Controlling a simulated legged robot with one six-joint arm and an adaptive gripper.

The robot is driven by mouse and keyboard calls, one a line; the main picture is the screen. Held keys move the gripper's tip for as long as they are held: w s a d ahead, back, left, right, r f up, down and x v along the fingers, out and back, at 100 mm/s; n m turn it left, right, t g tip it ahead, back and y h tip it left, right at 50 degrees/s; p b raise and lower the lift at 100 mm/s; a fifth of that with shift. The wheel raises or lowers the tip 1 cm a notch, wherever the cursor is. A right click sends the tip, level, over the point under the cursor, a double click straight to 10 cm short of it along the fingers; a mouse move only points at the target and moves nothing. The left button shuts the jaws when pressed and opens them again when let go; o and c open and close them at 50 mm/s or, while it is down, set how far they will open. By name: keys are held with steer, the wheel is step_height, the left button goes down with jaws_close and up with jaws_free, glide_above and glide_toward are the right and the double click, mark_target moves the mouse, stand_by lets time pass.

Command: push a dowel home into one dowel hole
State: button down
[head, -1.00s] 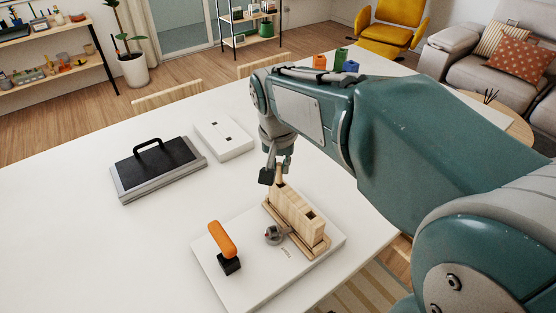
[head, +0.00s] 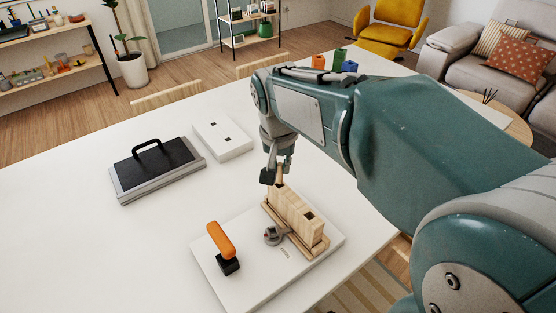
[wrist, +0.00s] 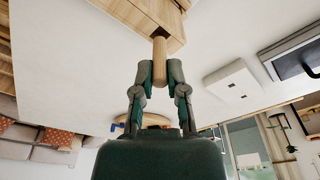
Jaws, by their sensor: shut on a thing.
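My gripper (head: 274,176) is shut on a light wooden dowel (wrist: 159,62), which also shows in the head view (head: 280,175). The dowel stands roughly upright at the far end of the wooden block (head: 297,213). In the wrist view, the dowel's end meets the block (wrist: 150,12) at a dark hole edge. I cannot tell how deep it sits.
The block rests on a wooden base on a white board (head: 240,278). A grey round fitting (head: 273,236) sits beside it. A black-topped case (head: 155,168) and white box (head: 223,138) lie behind. The left tabletop is clear.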

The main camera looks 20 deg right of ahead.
mark_target(280, 181)
steer(key=shift+f, duration=1.45)
steer(key=c, duration=0.6)
jaws_free()
steer(key=r, duration=0.4)
steer(key=s+r, duration=0.1)
steer(key=r, duration=0.2)
steer(key=a+r, duration=0.1)
steer(key=r, duration=0.3)
steer(key=shift+s+r, duration=0.25)
steer(key=shift+r, duration=0.1)
